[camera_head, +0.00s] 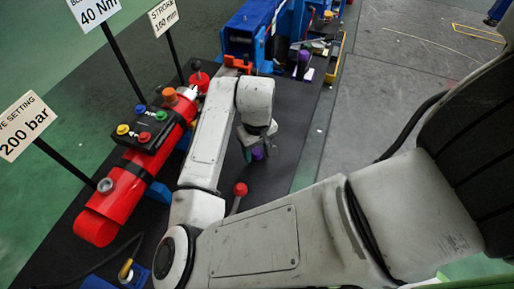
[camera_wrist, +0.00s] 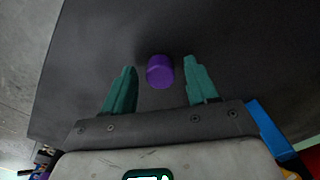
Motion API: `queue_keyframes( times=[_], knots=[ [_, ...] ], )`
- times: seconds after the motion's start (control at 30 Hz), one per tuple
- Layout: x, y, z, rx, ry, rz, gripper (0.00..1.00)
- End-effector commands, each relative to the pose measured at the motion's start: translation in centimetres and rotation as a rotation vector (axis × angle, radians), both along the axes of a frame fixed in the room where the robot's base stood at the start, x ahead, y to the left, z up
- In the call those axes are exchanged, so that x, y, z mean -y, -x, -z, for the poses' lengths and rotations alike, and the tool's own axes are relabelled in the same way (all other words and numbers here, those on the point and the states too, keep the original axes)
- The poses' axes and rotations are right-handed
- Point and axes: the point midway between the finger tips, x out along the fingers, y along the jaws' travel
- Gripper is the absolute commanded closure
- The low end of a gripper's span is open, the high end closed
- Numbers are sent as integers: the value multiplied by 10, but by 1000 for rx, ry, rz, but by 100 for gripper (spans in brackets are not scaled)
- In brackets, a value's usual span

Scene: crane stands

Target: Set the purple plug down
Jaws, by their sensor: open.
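The purple plug (camera_wrist: 160,71) stands on the dark mat (camera_wrist: 95,50), between and slightly beyond the two green fingertips of my gripper (camera_wrist: 158,80) in the wrist view. Gaps show on both sides of the plug, so the fingers are open and apart from it. In the head view, the purple plug (camera_head: 257,153) shows just at the fingers of my gripper (camera_head: 253,148), low over the dark mat. My wrist partly hides the fingers there.
A red cylinder (camera_head: 125,187) with coloured knobs lies left of my arm. A red-topped lever (camera_head: 240,189) stands near the gripper. Signs on posts, including the 200 bar sign (camera_head: 27,125), stand at left. A blue stand (camera_head: 245,35) and tools are behind. Bare mat lies around the plug.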

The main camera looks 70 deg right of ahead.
Motion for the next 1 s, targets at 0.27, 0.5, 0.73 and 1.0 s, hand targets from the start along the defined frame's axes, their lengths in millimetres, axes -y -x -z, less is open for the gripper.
queue_keyframes(
  times=[0.27, 0.5, 0.73, 1.0],
  knots=[
    [1, 0, -27, 1, 2, 2, 42],
    [1, 0, -77, 2, 2, 2, 42],
    [1, 0, -113, 2, 0, 2, 42],
    [0, 0, -124, -1, -1, 0, 42]
  ],
)
